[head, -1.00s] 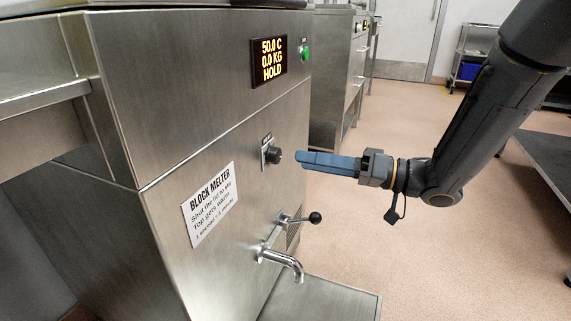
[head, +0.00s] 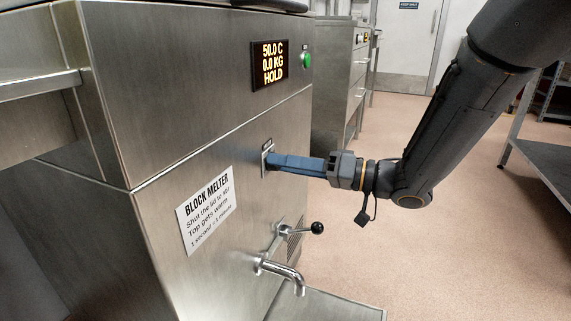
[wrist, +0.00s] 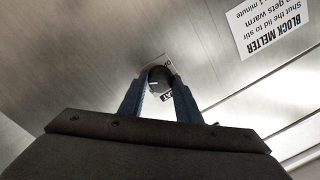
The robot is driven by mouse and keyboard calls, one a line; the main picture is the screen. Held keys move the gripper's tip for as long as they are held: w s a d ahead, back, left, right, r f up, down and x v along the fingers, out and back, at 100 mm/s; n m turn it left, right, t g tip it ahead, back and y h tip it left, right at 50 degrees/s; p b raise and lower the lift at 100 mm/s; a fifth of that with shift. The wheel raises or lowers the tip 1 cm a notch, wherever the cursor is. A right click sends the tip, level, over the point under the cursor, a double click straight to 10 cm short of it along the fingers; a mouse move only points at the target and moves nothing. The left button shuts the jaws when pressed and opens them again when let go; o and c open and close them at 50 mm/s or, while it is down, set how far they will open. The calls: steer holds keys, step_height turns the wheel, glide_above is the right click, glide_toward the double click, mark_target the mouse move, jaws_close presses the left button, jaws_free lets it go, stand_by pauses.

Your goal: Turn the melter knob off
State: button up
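The melter knob (wrist: 160,76) is small, dark and round, set on a pale plate on the melter's steel front (head: 225,135). In the wrist view it lies between the tips of my gripper's blue fingers (wrist: 160,82), one on each side. The fingers are apart, but I cannot tell whether they press on the knob. In the head view my gripper (head: 270,161) reaches in from the right, its tips at the knob plate, and hides the knob. The melter display (head: 269,64) reads 50.0 C, 0.0 KG, HOLD.
A green button (head: 306,60) is right of the display. Below the knob are a lever with a black ball (head: 317,228) and a spout (head: 285,272). A BLOCK MELTER sign (head: 206,210) is at lower left. Open floor (head: 430,265) lies to the right.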

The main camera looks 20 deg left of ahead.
steer(key=shift+c, duration=0.8)
